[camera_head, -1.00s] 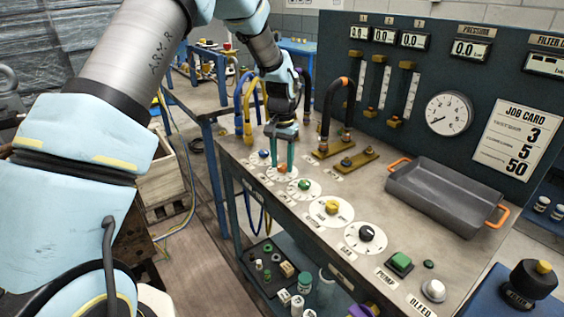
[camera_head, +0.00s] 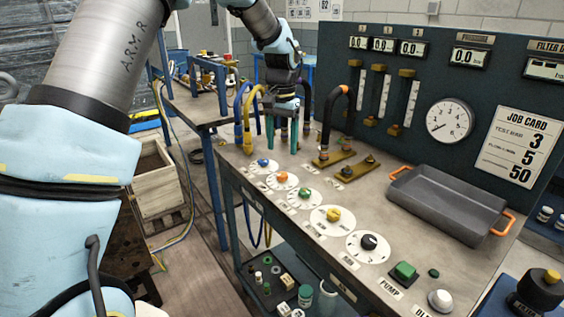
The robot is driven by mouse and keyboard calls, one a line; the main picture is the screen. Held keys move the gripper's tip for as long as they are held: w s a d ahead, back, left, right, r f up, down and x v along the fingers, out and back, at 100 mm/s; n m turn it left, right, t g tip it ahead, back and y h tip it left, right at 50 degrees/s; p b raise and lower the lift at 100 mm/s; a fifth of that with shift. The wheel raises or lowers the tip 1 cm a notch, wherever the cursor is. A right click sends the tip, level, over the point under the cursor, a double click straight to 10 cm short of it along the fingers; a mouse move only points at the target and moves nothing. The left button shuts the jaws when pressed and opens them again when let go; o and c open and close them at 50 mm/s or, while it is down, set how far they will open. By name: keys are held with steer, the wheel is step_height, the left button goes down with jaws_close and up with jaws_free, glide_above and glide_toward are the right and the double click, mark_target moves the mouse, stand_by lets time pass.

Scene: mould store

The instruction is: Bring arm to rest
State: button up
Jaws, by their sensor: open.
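My gripper (camera_head: 282,135) is at the end of my raised arm, above the left end of the grey bench top (camera_head: 400,228). Its two teal fingers point down, apart, with nothing visible between them. It stands over the far left of the row of dials, near the blue knob (camera_head: 263,162) and the orange knob (camera_head: 283,177), and appears clear of both. The yellow and blue hoses (camera_head: 246,115) are close to its left, and the black hose (camera_head: 327,122) is to its right.
The green knob (camera_head: 305,193), yellow knob (camera_head: 333,215) and black knob (camera_head: 368,242) continue along the bench. A grey tray (camera_head: 445,203) with orange handles lies on the right. Behind stands the gauge panel (camera_head: 480,105). A wooden crate (camera_head: 158,190) is on the floor at left.

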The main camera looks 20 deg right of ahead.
step_height(320, 180, up, 2)
steer(key=shift+r, duration=0.1)
stand_by(0.4)
steer(key=a+n, duration=0.5)
steer(key=a, duration=1.8)
steer(key=s+a+f+n+t, duration=0.1)
steer(key=s+a+f+n, duration=0.2)
steer(key=s+a, duration=0.8)
steer(key=a+n, duration=0.1)
steer(key=a, duration=0.2)
steer(key=shift+f+t, duration=0.15)
steer(key=shift+t, duration=0.15)
steer(key=shift+a, duration=0.1)
steer(key=shift+c, duration=0.2)
